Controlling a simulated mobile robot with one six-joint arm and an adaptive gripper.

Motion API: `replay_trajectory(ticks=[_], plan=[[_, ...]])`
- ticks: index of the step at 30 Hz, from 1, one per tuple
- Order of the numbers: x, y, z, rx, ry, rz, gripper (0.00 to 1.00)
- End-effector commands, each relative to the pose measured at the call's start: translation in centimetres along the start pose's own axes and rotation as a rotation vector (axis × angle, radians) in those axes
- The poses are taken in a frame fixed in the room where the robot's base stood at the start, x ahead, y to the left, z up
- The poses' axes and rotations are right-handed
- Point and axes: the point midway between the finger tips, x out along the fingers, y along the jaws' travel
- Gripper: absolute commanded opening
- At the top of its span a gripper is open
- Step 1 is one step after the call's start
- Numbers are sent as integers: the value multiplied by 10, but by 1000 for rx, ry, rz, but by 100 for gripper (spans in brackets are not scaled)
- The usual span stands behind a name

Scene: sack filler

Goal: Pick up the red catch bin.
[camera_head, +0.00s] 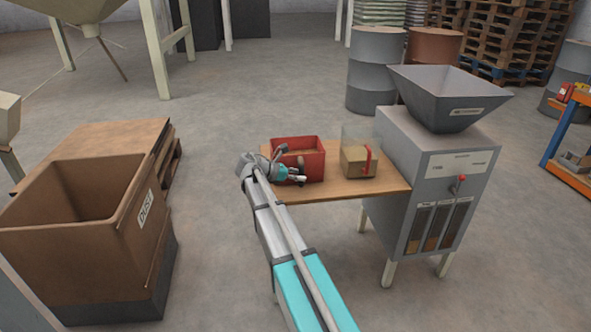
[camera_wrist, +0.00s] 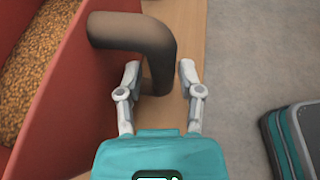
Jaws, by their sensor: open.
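The red catch bin (camera_head: 312,148) stands on a wooden shelf (camera_head: 390,187) fixed to the grey filler machine. In the wrist view the bin's red wall (camera_wrist: 75,100) is at the left, with golden-brown grain (camera_wrist: 35,70) inside. A dark bent handle (camera_wrist: 145,38) sticks out from the bin's side. My gripper (camera_head: 294,174) is at the bin's near side. In the wrist view my gripper (camera_wrist: 158,75) is open, with one finger on each side of the handle's lower part. I cannot tell whether either finger touches it.
A clear-fronted box with a red lever (camera_head: 360,158) sits right of the bin on the shelf. The machine (camera_head: 440,170) with its hopper (camera_head: 450,97) stands to the right. A brown dust bin (camera_head: 90,230) stands at the left. Drums (camera_head: 375,70) stand behind.

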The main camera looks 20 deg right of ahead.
Motion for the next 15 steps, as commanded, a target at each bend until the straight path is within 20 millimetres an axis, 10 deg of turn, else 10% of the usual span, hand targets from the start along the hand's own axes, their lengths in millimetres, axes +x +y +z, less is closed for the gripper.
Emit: replay_trajectory(ticks=[15], plan=[[12,0,0,-1,0,1,48]])
